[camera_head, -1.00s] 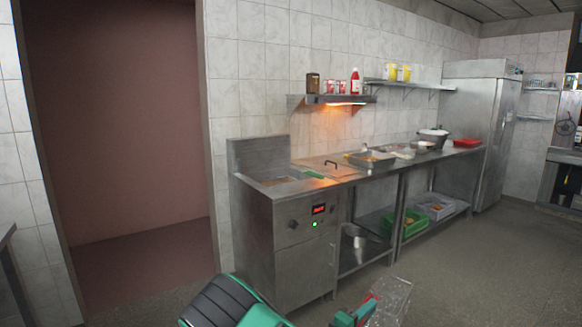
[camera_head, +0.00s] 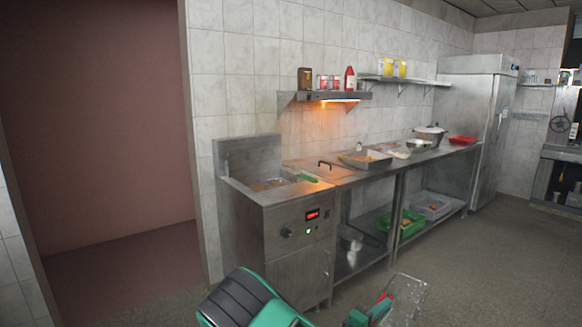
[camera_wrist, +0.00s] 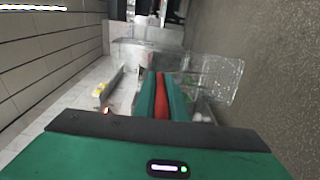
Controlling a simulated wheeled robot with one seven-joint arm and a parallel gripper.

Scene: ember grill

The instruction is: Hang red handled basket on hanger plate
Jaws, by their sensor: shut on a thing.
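My gripper (camera_head: 370,315) is at the bottom of the head view, shut on the red handle of a wire basket (camera_head: 408,295). In the wrist view, my gripper (camera_wrist: 161,98) has its green fingers on both sides of the red handle (camera_wrist: 161,90). The mesh basket (camera_wrist: 215,72) extends beyond the fingers. The basket is held in the air in front of the steel fryer (camera_head: 290,245), apart from it. An upright steel panel (camera_head: 248,160) rises behind the fryer; I cannot tell whether it is the hanger plate.
A green handle (camera_head: 307,178) lies at the fryer's basin. The steel counter (camera_head: 345,172) carries trays and pots, with green (camera_head: 408,224) and grey crates below. A lit shelf (camera_head: 333,97) hangs above. The floor (camera_head: 470,260) to the right is clear; a doorway is at left.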

